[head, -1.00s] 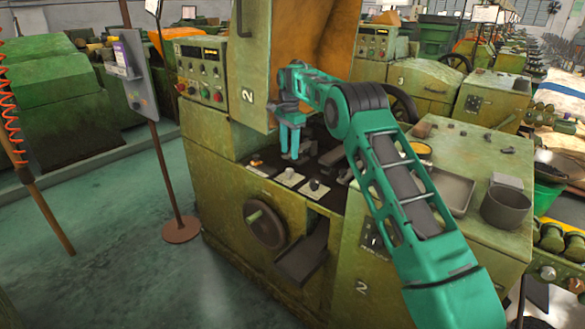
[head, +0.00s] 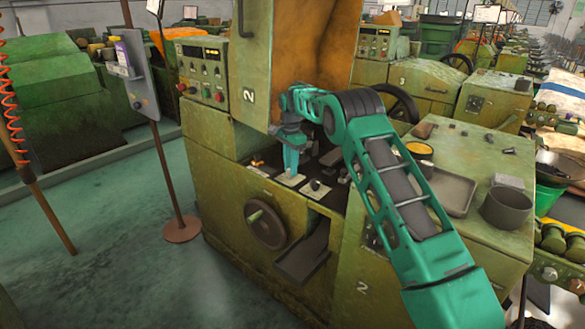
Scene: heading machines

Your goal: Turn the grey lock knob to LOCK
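Three small light plates with knobs sit in a row on the front ledge of the green machine marked 2. My gripper (head: 291,171) points down at the middle plate (head: 288,181), with its fingertips low over it. The grey lock knob appears to be at the fingertips, mostly hidden by them. Its pointer and the plate's lettering are too small to read. The fingers overlap from this side, so I cannot tell whether they are closed on the knob.
The machine's orange-lined hood (head: 250,70) stands just behind. A handwheel (head: 265,225) is on the front below. A grey tray (head: 452,190) lies right of my arm.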

